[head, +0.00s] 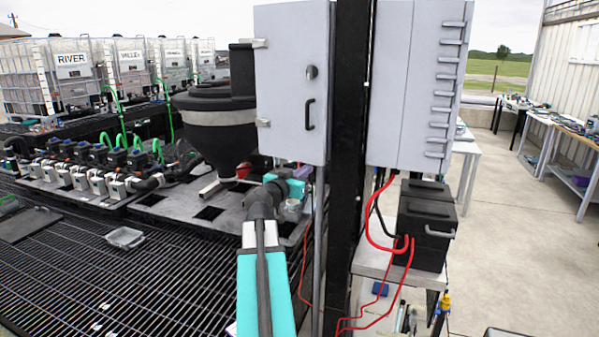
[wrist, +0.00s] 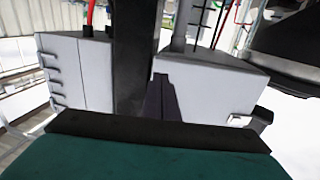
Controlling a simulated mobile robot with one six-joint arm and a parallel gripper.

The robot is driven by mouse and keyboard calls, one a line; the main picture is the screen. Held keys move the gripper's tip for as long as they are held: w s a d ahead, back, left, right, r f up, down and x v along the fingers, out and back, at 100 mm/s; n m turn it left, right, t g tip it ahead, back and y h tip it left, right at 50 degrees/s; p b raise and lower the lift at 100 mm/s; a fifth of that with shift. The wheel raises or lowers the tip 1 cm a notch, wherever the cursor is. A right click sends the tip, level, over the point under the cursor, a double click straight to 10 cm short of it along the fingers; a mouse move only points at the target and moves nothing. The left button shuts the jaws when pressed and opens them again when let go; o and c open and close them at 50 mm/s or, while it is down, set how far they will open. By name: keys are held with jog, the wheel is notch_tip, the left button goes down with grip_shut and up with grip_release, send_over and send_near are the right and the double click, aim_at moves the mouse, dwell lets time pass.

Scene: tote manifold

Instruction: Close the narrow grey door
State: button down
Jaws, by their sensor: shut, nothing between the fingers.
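The narrow grey door (head: 291,85) is the front of a pale grey cabinet left of the black post in the head view. It has hinges on its left edge, and a dark round knob and black pull handle near its right edge. I see no clear gap around it, but cannot tell if it is fully shut. In the upside-down wrist view, the grey door (wrist: 205,92) is right of the post, with a hinge at its right. My gripper (wrist: 161,82) is shut and empty, its dark fingers pointing towards the cabinet. In the head view it is below the door, fingertips unclear.
A wider grey cabinet (head: 412,85) with several hinges stands right of the black post (head: 347,170). Black boxes (head: 424,228) with red cables sit below it. A black hopper (head: 215,125) is left of the door. Concrete floor at the right is open.

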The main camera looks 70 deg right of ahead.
aim_at(318, 162)
jog(key=shift+s+d+p, duration=0.2)
jog(key=shift+d+p, duration=0.5)
jog(key=shift+d, duration=0.8)
jog(key=shift+s+d+p, duration=0.15)
jog(key=shift+d+p, duration=0.5)
jog(key=shift+d, duration=0.85)
jog(key=shift+w, duration=0.15)
